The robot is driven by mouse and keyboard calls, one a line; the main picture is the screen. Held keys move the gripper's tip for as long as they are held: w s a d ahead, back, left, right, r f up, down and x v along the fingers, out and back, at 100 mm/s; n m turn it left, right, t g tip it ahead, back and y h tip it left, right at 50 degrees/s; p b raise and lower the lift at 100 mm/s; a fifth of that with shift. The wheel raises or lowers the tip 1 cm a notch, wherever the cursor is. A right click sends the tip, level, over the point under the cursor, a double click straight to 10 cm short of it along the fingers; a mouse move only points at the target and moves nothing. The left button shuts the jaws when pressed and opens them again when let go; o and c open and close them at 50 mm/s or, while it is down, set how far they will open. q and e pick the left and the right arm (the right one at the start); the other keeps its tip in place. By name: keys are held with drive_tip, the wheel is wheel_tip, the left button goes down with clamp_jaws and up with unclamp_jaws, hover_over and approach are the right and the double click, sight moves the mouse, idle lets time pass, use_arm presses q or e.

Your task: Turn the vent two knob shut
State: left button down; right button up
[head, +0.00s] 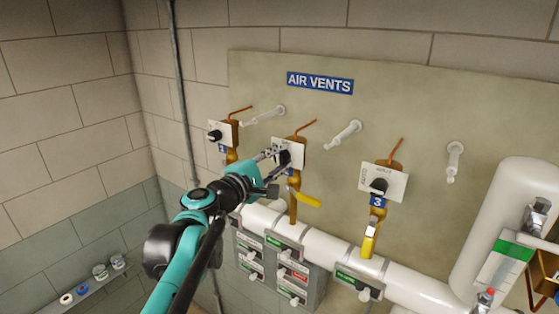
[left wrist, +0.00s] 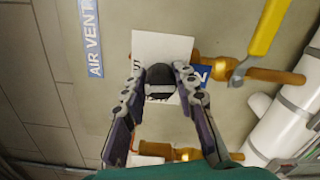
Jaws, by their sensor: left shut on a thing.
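The vent two knob (left wrist: 160,82) is black and sits on a white plate (left wrist: 162,43) beside a blue "2" tag (left wrist: 203,75) in the left wrist view. My left gripper (left wrist: 159,72) has one finger on each side of the knob and is shut on it. In the head view my left gripper (head: 276,158) reaches the middle valve from the front left and hides part of its knob (head: 285,157). The plate's lettering is mostly covered or cut off, so I cannot read the knob's setting. My right gripper is not in view.
Vent three's knob (head: 379,185) is to the right and another vent's knob (head: 214,136) to the left. A yellow lever (head: 305,198) hangs below vent two. A white pipe (head: 325,246) with labelled boxes runs below. An "AIR VENTS" sign (head: 320,83) is above.

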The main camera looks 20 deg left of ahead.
use_arm(q)
drive_tip(key=shift+m, duration=0.9)
drive_tip(key=c, duration=1.2)
unclamp_jaws()
drive_tip(key=v, duration=1.2)
